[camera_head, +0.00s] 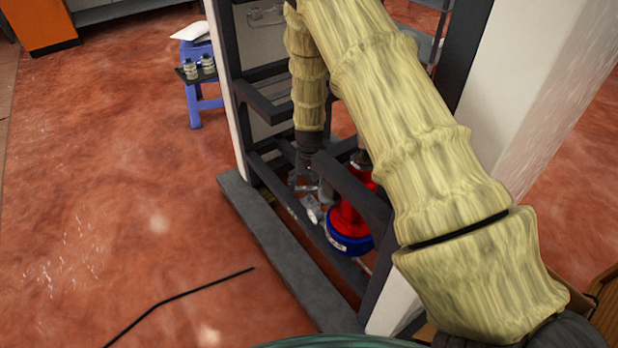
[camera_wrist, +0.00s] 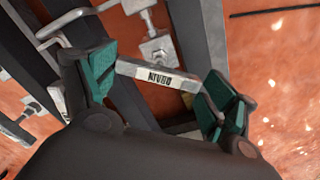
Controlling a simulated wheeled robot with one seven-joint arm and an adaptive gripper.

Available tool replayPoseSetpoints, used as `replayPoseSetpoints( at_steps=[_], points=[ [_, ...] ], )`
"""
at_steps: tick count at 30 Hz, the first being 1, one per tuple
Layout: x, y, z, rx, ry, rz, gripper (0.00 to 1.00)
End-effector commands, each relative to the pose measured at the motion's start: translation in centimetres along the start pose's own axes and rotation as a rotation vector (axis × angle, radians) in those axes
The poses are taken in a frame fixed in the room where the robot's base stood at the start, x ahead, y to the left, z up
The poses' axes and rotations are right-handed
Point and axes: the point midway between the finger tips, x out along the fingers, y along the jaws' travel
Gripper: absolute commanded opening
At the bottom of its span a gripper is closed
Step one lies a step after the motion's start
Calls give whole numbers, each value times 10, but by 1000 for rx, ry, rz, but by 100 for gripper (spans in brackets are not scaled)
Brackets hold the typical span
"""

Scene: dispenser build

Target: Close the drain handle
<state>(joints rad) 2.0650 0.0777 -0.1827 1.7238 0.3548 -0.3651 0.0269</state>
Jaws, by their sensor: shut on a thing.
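The drain handle (camera_wrist: 158,77) is a flat pale metal bar with a dark "DRAIN" label, which reads upside down in the wrist view. It lies crosswise between the green pads of my gripper (camera_wrist: 160,88), one end by each pad. My gripper is shut on it. A square metal valve fitting (camera_wrist: 158,50) with a round stem sits just above the handle. In the head view my gripper (camera_head: 310,178) reaches down inside the dark frame, and the handle cannot be made out clearly there.
Dark frame bars (camera_head: 285,250) surround the work spot closely. A red and blue cylinder (camera_head: 350,228) stands just right of my gripper. A blue stool (camera_head: 205,98) with small bottles is at the back left. The red floor (camera_head: 110,200) at left is mostly clear, apart from a black rod (camera_head: 175,298).

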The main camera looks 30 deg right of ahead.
Motion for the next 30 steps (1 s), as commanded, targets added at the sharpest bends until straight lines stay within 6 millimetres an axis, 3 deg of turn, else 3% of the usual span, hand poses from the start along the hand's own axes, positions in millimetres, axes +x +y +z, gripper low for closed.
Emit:
replayPoseSetpoints(
  at_steps=[2, 30],
  points=[
    [-7, 1, -1, 60, 1, 1, 62],
    [-2, 2, -2, 827, 4, 1, 62]
  ],
)
